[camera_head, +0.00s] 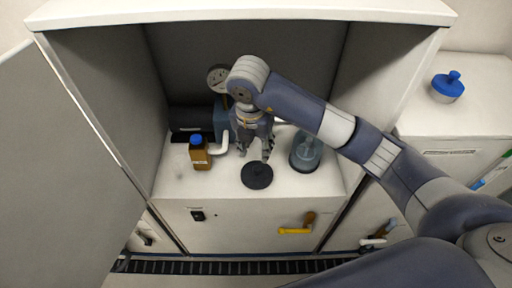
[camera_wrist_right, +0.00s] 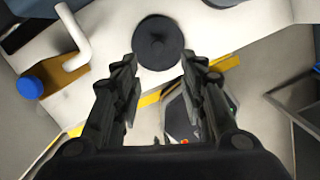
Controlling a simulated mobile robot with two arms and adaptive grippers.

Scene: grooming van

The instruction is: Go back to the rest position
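My right gripper (camera_head: 256,152) hangs inside the open cabinet, reaching down over its white shelf top (camera_head: 215,186). Its two fingers are apart with nothing between them, as the right wrist view (camera_wrist_right: 160,95) also shows. A black round disc with a central knob (camera_head: 257,175) lies on the shelf just in front of the fingertips. In the right wrist view the disc (camera_wrist_right: 158,42) sits beyond the fingers, not gripped. My left gripper is in neither view.
A brown bottle with a blue cap (camera_head: 200,153) stands left of the gripper. A glass vessel (camera_head: 305,152) stands close on the right. A round gauge (camera_head: 219,78) is behind. The cabinet door (camera_head: 62,165) is open at left. A blue-knobbed item (camera_head: 447,87) sits on the right counter.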

